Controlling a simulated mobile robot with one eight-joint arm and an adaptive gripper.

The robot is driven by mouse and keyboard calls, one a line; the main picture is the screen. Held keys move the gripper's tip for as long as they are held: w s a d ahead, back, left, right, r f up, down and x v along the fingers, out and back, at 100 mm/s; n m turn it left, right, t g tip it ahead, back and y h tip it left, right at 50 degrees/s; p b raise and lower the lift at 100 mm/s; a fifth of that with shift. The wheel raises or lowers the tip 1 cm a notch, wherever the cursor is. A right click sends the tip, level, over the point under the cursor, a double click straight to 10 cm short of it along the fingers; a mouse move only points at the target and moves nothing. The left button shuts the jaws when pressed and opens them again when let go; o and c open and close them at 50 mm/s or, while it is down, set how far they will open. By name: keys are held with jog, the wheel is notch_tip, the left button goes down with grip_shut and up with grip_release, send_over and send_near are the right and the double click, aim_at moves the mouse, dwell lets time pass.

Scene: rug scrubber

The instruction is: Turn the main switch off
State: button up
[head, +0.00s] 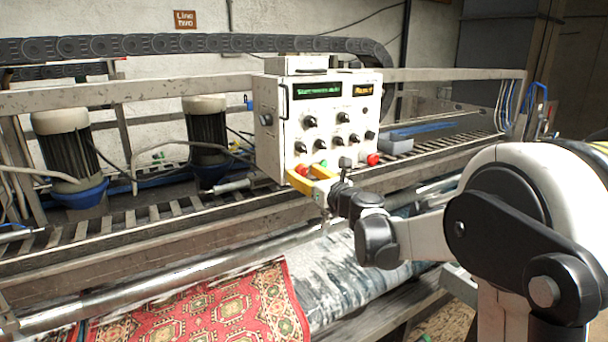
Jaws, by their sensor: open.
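The white control box (273,147) stands on the machine's rail, with two lit displays, several black knobs and a few coloured buttons on its front. No label that I can read marks the main switch, so I cannot tell which control it is. A red button (372,159) is at the lower right of the front. My gripper (302,174), with yellow fingers, is open at the box's lower left edge, in front of another red button. Whether it touches the box cannot be told.
Two motors with blue bases, one near (207,132) and one further left (66,150), stand left of the box. A metal rail crosses below, with a red patterned rug (215,308) under it. A blue tray-like item (420,130) lies right of the box.

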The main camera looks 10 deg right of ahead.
jog(key=shift+c, duration=0.3)
grip_shut()
jog(key=shift+n, duration=0.4)
jog(key=n+b, duration=0.1)
jog(key=n, duration=0.1)
jog(key=shift+n, duration=0.4)
jog(key=n, duration=0.4)
jog(key=shift+d+n+b, duration=0.1)
jog(key=shift+n+b, duration=0.2)
jog(key=shift+b, duration=0.1)
jog(key=n, duration=0.4)
jog(key=shift+r+n+b, duration=0.1)
jog(key=shift+n+b, duration=0.3)
jog(key=shift+n, duration=1.4)
